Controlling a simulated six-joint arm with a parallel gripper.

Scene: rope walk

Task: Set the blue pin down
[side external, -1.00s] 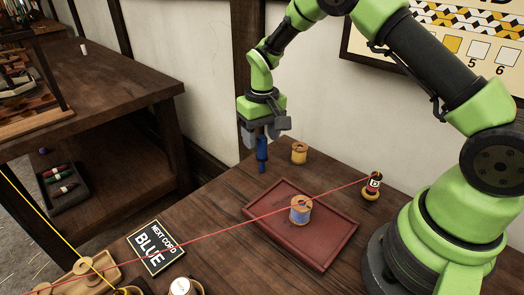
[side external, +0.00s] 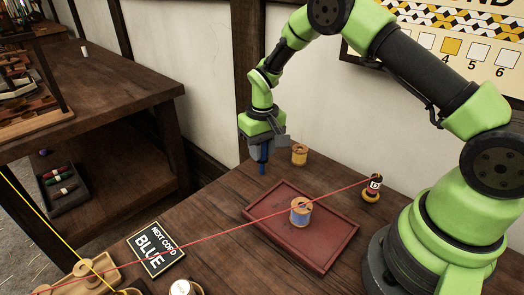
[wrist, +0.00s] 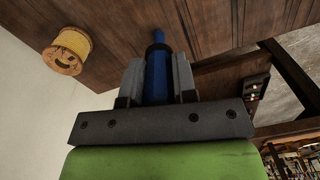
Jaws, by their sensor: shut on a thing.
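The blue pin (side external: 262,165) is upright in my gripper (side external: 262,152), its lower end near the bare wood of the table's back left part. A small gap or contact with the wood cannot be told apart. In the wrist view the blue pin (wrist: 156,70) stands between the two grey fingers of my gripper (wrist: 157,78), which are shut on it. Its upper part inside the gripper is hidden in the side view.
A yellow spool (side external: 299,155) stands right of the pin, also in the wrist view (wrist: 67,52). A red tray (side external: 335,239) holds a blue-wound spool (side external: 301,211). A red cord (side external: 225,227) runs across to a spool marked D (side external: 372,188). A sign (side external: 156,248) reads "NEXT CORD BLUE".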

